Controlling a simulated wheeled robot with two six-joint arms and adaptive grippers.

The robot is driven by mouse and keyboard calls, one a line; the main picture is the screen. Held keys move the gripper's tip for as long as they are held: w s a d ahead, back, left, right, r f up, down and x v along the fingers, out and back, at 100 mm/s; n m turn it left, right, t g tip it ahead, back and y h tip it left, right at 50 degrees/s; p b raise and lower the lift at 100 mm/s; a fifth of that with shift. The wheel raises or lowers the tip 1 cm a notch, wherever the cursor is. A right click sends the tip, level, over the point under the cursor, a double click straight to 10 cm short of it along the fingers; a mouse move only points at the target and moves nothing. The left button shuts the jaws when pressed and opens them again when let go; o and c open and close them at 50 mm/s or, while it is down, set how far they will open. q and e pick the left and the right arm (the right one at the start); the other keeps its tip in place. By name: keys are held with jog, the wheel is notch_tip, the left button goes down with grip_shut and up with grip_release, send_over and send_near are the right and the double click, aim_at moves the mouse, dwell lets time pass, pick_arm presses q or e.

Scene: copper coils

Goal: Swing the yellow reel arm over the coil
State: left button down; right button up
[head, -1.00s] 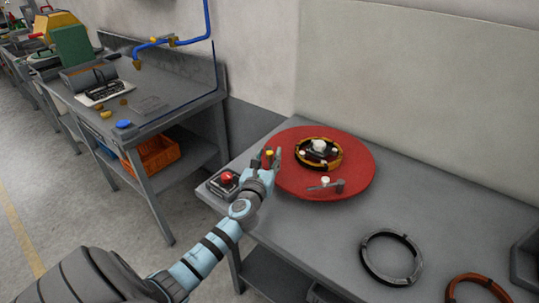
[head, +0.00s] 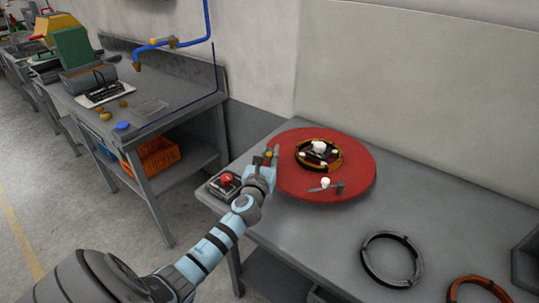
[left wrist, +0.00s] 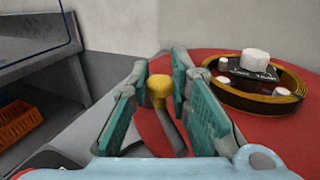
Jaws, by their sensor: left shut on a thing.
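A red turntable disc (head: 352,182) lies on the bench with a copper coil (head: 338,161) around a dark hub with white knobs. The coil also shows at the right in the left wrist view (left wrist: 255,101). My left gripper (head: 271,158) is at the disc's left edge, shut on the yellow reel arm. In the left wrist view the arm's yellow knob (left wrist: 159,90) stands between the teal fingers, left of the coil and apart from it. Its lower part is partly hidden by the fingers. A second arm with a white knob (head: 326,183) lies at the disc's front edge.
A box with a red button (head: 226,180) sits just left of my gripper. A grey ring (head: 365,262) and a copper ring (head: 478,282) lie at the bench's front right. Bare bench lies between them and the disc.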

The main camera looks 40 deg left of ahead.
pick_arm(q)
jog(key=shift+w+d+f+n+g+y+b, duration=0.1)
jog(key=shift+w+d+n+g+y+b, duration=0.1)
jog(key=shift+n+g+y, duration=0.3)
jog(key=shift+w+d+n+g+y+b, duration=0.1)
jog(key=shift+d+n+g+y+b, duration=0.1)
jog(key=shift+n+y, duration=0.35)
jog(key=shift+w+d+n+g+y+b, duration=0.1)
jog(key=shift+w+n+g+y+b, duration=0.15)
jog(key=shift+n+g+y+b, duration=0.55)
jog(key=shift+w+d+n+g+y+b, duration=0.1)
jog(key=shift+w+n+g+y+b, duration=0.15)
jog(key=shift+n+g+y+b, duration=0.5)
jog(key=shift+w+d+n+g+y+b, duration=0.1)
jog(key=shift+w+n+g+y+b, duration=0.25)
jog(key=shift+g+y, duration=0.5)
jog(key=shift+s, duration=0.1)
jog(key=c, duration=1.5)
grip_release()
